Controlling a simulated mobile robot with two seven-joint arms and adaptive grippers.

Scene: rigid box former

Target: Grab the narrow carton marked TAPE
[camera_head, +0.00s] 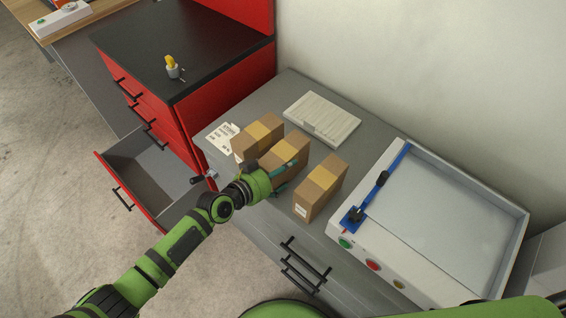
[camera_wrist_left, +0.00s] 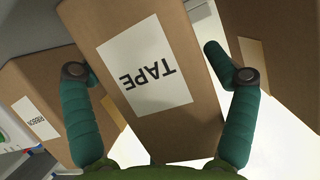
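The carton marked TAPE (camera_wrist_left: 150,75) is a narrow brown box with a white label, upside down in the left wrist view. In the head view it is the middle carton (camera_head: 284,158) of three on the grey cabinet top. My left gripper (camera_head: 283,177) is at its near end, with teal fingers on either side. In the left wrist view the gripper (camera_wrist_left: 158,75) is open around the carton, and small gaps show beside the fingers. Whether either fingertip touches it I cannot tell. My right gripper is out of view.
A carton labelled RIBBON (camera_wrist_left: 40,105) stands close on one side, the right carton (camera_head: 322,186) in the head view. Another carton (camera_head: 258,137) stands close on the other side. A red drawer (camera_head: 130,190) is open.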

